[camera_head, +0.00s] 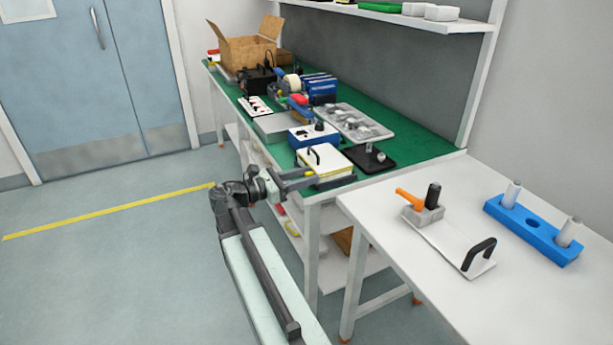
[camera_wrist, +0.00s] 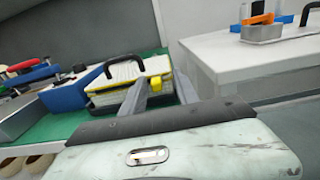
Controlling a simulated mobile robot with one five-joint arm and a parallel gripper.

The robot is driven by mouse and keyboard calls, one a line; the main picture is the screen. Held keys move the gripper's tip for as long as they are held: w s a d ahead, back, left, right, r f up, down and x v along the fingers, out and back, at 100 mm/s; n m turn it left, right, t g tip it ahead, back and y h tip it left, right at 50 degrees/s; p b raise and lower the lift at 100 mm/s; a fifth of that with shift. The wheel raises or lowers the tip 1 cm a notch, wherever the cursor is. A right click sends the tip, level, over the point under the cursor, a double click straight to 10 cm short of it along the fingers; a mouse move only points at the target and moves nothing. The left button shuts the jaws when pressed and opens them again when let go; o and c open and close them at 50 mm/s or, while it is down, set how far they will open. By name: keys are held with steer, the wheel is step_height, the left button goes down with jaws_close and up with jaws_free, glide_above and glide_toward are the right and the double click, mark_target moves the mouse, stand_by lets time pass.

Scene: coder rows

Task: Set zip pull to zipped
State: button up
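A white-topped case (camera_head: 325,165) with a black handle and yellow edging sits at the near end of the green bench top. It also shows in the wrist view (camera_wrist: 112,75). A small yellow tab (camera_wrist: 155,84), which looks like the zip pull, is at the case's right side in that view. I cannot make it out in the head view. My gripper (camera_head: 312,178) is at the front side of the case. In the wrist view its two grey fingers (camera_wrist: 161,88) are apart, with the yellow tab seen between them. I cannot tell whether they touch it.
A blue box (camera_head: 313,135) and a grey tray of parts (camera_head: 352,121) stand behind the case. A black stand (camera_head: 371,158) is to its right. A white table (camera_head: 400,240) at right holds a clamp fixture (camera_head: 423,212) and a blue block (camera_head: 533,231). The floor at left is clear.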

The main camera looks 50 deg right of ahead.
steer(key=v, duration=0.8)
steer(key=shift+w, duration=0.1)
steer(key=w+a+f+m+t+y, duration=0.1)
steer(key=w+a+f+t+y, duration=0.2)
steer(key=a+f, duration=0.5)
steer(key=w+a+f+m+t+y, duration=0.1)
steer(key=a+f+t+y, duration=0.1)
steer(key=a+f+y, duration=0.45)
steer(key=a+f+m+t+y, duration=0.1)
steer(key=a+f+m+y, duration=0.4)
steer(key=a, duration=0.5)
steer(key=a+f+m+y, duration=0.2)
steer(key=a+f+m, duration=0.2)
steer(key=a+m, duration=0.45)
step_height(320, 180, up, 30)
steer(key=a+n+p, duration=0.1)
steer(key=p, duration=2.9)
steer(key=shift+w+a+n, duration=0.2)
steer(key=shift+w+n, duration=0.05)
steer(key=shift+n, duration=0.1)
